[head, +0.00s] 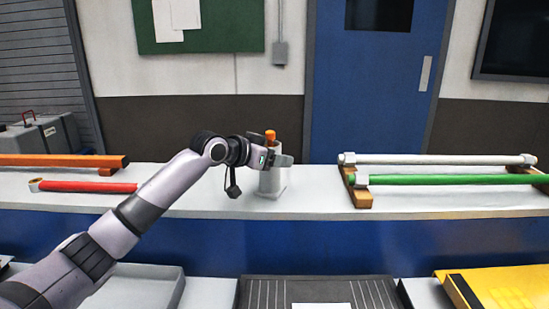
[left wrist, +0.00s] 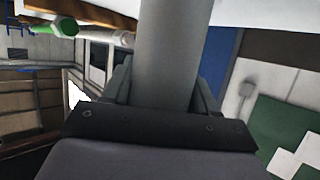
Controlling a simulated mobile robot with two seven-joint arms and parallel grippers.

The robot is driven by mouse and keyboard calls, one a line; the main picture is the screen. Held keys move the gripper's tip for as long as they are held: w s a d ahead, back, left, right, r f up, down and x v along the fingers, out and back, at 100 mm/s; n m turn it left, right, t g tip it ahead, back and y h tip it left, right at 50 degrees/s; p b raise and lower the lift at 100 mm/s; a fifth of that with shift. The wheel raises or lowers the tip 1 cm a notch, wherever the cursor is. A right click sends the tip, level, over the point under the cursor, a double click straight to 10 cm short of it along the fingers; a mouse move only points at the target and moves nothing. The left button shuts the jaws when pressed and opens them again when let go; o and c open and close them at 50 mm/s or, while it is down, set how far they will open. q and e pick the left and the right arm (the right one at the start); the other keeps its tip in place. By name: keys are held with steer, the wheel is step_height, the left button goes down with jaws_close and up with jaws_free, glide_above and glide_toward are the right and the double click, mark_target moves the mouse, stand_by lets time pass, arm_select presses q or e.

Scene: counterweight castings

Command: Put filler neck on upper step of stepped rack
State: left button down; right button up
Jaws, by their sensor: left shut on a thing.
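My left gripper (head: 280,161) is shut on an upright grey cylinder (head: 270,184) with an orange top (head: 270,135), at the middle of the bench. In the left wrist view the grey cylinder (left wrist: 176,55) runs between the two fingers. It is probably the filler neck; I cannot tell whether it touches the bench. The stepped wooden rack (head: 361,199) is to the right, apart from the gripper. A white bar (head: 440,159) lies at its back and a green bar (head: 455,179) in front. My right gripper is not in view.
On the bench (head: 220,202) at the left lie an orange beam (head: 60,161) and a red tube (head: 90,187). In front are a grey tray (head: 150,284), a dark ribbed mat (head: 265,293) and a yellow case (head: 490,289). Bench between cylinder and rack is clear.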

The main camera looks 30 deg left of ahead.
arm_select(q)
steer(key=shift+c, duration=1.6)
jaws_free()
steer(key=shift+f, duration=0.1)
steer(key=b+v, duration=0.1)
steer(key=v, duration=1.1)
